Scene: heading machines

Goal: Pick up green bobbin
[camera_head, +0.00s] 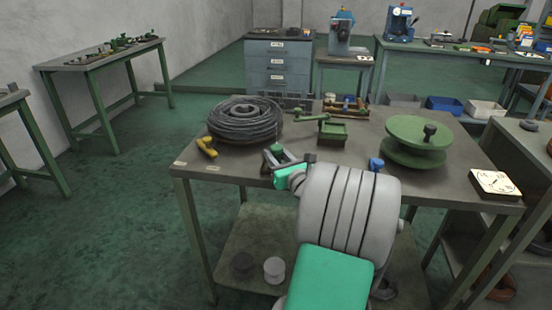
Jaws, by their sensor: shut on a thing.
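A large green spool (424,129) with two wide discs and a dark knob on top stands upright at the right of the near workbench. My gripper (277,156) is small in the picture, over the bench's front edge left of centre, beyond my grey and teal arm. It is shut on a small dark green piece (277,149), apart from the large spool. The piece is mostly hidden by the jaws, so I cannot tell whether it is a bobbin.
Two small spools stand on the lower shelf. The floor at left is open.

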